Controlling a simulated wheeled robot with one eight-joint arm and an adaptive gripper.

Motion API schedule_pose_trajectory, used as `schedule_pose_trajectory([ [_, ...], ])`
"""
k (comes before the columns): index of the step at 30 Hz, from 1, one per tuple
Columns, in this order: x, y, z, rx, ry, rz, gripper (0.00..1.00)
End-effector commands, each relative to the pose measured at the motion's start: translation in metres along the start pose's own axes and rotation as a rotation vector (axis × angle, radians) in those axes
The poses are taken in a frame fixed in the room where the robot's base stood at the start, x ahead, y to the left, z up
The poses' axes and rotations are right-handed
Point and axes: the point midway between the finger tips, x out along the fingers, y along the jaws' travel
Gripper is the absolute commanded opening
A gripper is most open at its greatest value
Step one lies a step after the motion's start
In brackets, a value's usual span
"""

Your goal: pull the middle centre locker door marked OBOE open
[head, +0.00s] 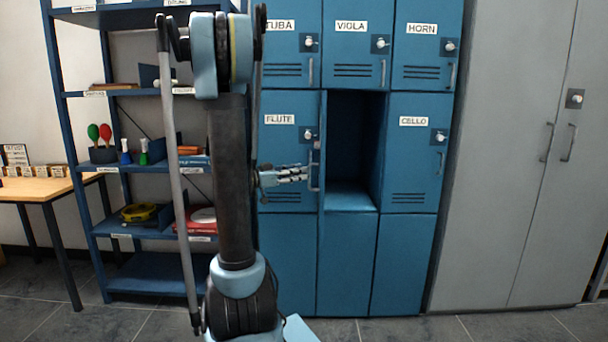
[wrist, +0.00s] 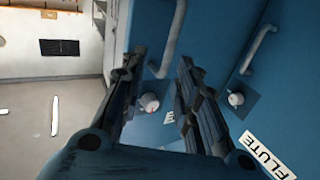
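The OBOE door (wrist: 152,135) is swung out from the middle centre locker, whose dark inside (head: 353,140) shows. In the head view the door (head: 321,170) is nearly edge-on, standing out towards me at the opening's left side. Its handle (head: 313,172) sticks out to the left; the wrist view shows this handle (wrist: 174,38) and a round knob (wrist: 148,102). The label is mostly hidden by a finger. My gripper (head: 300,174) points right, just left of the handle. In the wrist view its fingers (wrist: 163,58) are apart with nothing gripped; whether they touch the handle cannot be told.
The shut FLUTE door (head: 285,160) is behind my gripper; its knob (wrist: 236,98) and handle (wrist: 260,48) stick out. The CELLO door (head: 412,165) is shut on the right. A blue shelf unit (head: 150,168) stands left, a grey cabinet (head: 500,200) right.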

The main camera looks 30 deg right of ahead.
Motion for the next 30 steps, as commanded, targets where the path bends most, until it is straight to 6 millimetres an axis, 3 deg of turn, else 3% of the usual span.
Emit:
schedule_pose_trajectory([
  [6, -0.029, 0.000, 0.000, 0.000, 0.000, -0.003, 0.29],
  [12, -0.045, 0.000, 0.000, -0.001, 0.001, -0.001, 0.29],
  [30, -0.051, 0.001, 0.000, -0.001, 0.001, 0.000, 0.29],
])
